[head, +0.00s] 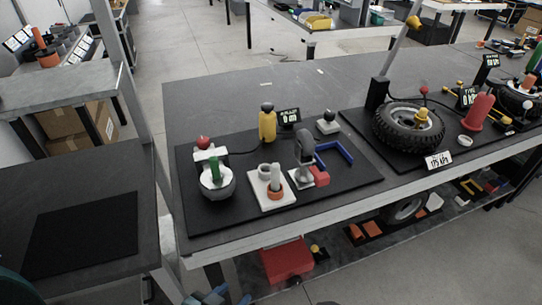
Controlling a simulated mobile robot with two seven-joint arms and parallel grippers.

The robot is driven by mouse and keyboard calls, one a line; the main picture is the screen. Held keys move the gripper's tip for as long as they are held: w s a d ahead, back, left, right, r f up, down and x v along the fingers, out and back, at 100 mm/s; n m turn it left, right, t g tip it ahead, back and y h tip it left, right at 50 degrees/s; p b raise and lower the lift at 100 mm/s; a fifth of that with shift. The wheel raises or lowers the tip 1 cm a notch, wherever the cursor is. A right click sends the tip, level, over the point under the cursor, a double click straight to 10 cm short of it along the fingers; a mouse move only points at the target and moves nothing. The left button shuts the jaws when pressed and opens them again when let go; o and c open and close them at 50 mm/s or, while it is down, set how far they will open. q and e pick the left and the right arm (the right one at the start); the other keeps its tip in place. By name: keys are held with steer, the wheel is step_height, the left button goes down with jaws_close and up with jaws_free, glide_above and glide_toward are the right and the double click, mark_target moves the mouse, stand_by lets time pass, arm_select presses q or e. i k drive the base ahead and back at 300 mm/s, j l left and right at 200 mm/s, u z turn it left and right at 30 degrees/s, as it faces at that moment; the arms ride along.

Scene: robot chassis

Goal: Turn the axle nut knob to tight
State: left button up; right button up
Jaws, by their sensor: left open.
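A black tyre (408,127) lies flat on the right-hand black mat, with a yellow-orange knob-like piece (422,115) standing at its hub. This may be the axle nut knob; no tight mark is readable on it. My left gripper (216,297) shows only in part at the bottom edge, low in front of the bench and well apart from the tyre. It is open, and I see nothing held in it. My right gripper is not in view.
The left-hand black mat (345,187) holds a round grey fixture with a green post (214,167), a yellow cylinder (267,124) and a blue bracket (335,155). A red cone (478,112) stands right of the tyre. A red box (287,261) sits below the bench.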

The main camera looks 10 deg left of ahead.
mark_target(203, 143)
steer(key=k+j+z, duration=0.25)
steer(key=j+z, duration=0.2)
steer(key=j, duration=0.15)
steer(key=k+j+z, duration=0.3)
steer(key=j+z, duration=0.2)
steer(key=k+j+z, duration=0.45)
steer(key=i+l, duration=0.05)
